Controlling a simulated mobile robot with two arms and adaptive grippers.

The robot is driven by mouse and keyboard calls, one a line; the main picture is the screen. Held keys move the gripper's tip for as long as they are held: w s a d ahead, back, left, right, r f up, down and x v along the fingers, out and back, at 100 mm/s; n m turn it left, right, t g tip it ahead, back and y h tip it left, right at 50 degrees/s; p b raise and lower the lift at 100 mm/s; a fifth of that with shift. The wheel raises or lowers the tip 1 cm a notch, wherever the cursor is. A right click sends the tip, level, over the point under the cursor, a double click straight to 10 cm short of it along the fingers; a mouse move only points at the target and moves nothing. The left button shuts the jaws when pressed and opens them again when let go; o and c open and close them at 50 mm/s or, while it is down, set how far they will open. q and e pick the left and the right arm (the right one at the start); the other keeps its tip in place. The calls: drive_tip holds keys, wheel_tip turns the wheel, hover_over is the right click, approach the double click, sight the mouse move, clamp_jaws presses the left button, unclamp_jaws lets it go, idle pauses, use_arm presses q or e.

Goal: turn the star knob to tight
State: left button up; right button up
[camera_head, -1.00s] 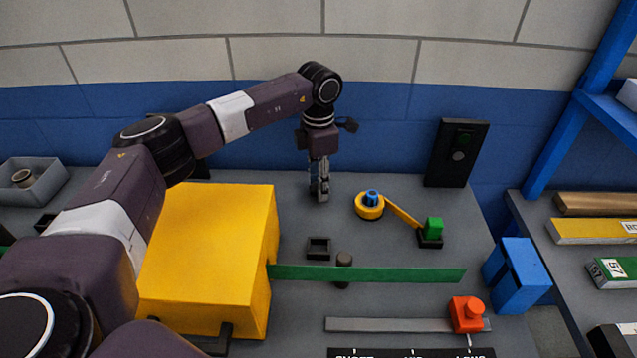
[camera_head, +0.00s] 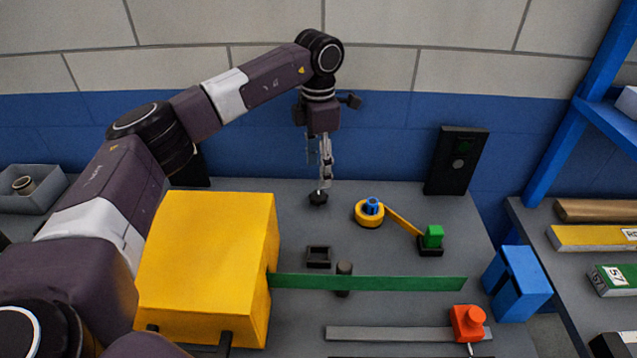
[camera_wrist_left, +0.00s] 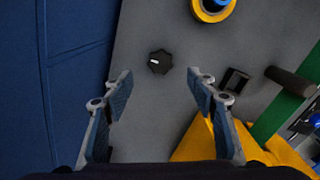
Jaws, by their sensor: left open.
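The star knob (camera_head: 318,198) is small and black and sits on the grey bench below my left gripper. In the left wrist view the knob (camera_wrist_left: 160,62) has a lobed rim and a short white mark pointing left. My left gripper (camera_head: 322,180) points down above the knob in the head view, its fingers apart and empty. In the wrist view the open fingertips (camera_wrist_left: 157,78) lie on either side of the knob's line, clear of it. No tight marking is readable. My right gripper is not in view.
A yellow box (camera_head: 205,265) with a green strip (camera_head: 400,283) stands in front. A yellow ring with a blue centre (camera_head: 369,212) lies right of the knob. A black panel (camera_head: 456,160) stands at the back right. The blue wall is close behind.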

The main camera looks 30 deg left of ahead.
use_arm(q)
drive_tip(key=shift+r, duration=2.2)
